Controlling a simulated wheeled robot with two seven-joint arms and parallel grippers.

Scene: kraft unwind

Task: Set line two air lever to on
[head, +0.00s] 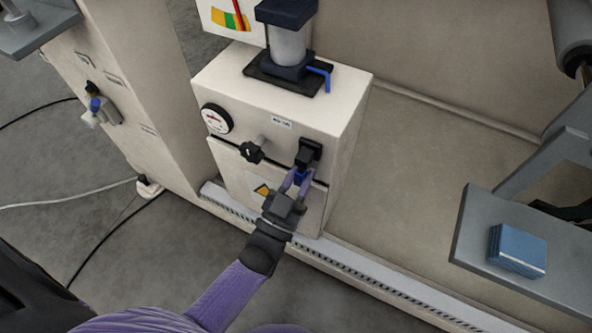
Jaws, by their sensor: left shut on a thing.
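The air lever (301,177) is on the front of a cream cabinet (352,110). It shows as a small blue handle below a black mount (309,152), pointing down toward me. My left gripper (298,180) reaches up from below with its purple fingers on both sides of the blue handle, shut on it. The fingers hide part of the handle. Which line this lever serves cannot be read from the small label (281,124). My right gripper is not in view.
A round gauge (216,119) and a black knob (251,151) sit left of the lever. A blue-levered unit (319,76) stands on top of the cabinet. A grey shelf with a blue stack (517,250) is at right. Cables lie on the floor at left.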

